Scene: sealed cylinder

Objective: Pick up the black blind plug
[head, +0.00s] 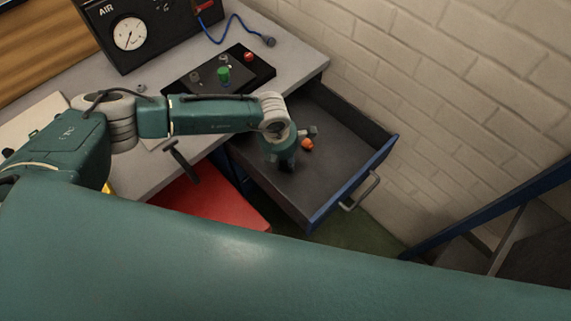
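My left gripper (287,165) points down into the open drawer. Its dark fingertips are low over the drawer floor and blend with it, so I cannot tell whether they are open or shut. I cannot make out the black blind plug; the dark drawer floor and my gripper may hide it. An orange plug-like piece (307,145) and a small grey fitting (312,131) lie in the drawer just right of my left gripper. My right gripper is out of view.
The open drawer (345,160) has a blue front edge and a handle. On the bench, a black tray (255,68) holds a green piece (223,72) and a red piece (249,57). A gauge box (129,34) stands behind. A brick wall (450,110) borders the right.

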